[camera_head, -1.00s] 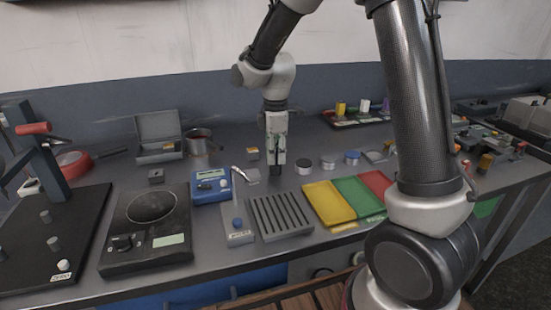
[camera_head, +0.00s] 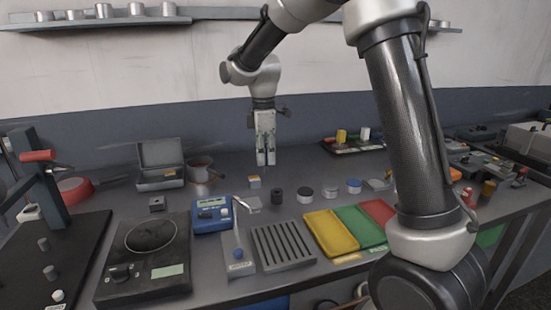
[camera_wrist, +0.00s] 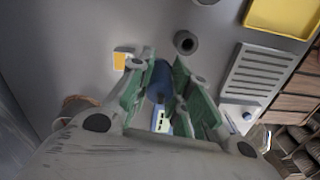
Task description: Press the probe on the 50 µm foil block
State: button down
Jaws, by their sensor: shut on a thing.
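My gripper (camera_head: 266,160) is raised above the bench, pointing down, with its fingers shut on a dark blue, rod-like piece, seemingly the probe (camera_wrist: 158,80). Its lower end is hard to make out. A small block with a yellow-orange top (camera_head: 254,182) lies on the bench below the gripper; it also shows in the wrist view (camera_wrist: 121,61), left of the fingers and apart from them. Its marking is too small to read, so I cannot tell whether it is the 50 µm foil block. A blue meter with a display (camera_head: 212,214) stands in front, partly hidden by the fingers in the wrist view.
A dark hollow cylinder (camera_head: 277,197) stands right of the small block, then several round pots (camera_head: 305,194). In front are a slotted grey rack (camera_head: 284,246) and coloured trays (camera_head: 330,233).

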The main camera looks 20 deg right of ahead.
jog(key=w+a+r, duration=0.1)
jog(key=w+a, duration=0.2)
jog(key=w, duration=0.4)
jog(key=shift+s+d+f, duration=0.15)
jog(key=shift+f, duration=1.05)
jog(key=shift+s+d+f, duration=0.1)
jog(key=shift+d+f, duration=0.05)
jog(key=shift+f, duration=1)
jog(key=shift+f, duration=0.5)
jog(key=shift+r, duration=0.1)
jog(key=shift+r, duration=2.45)
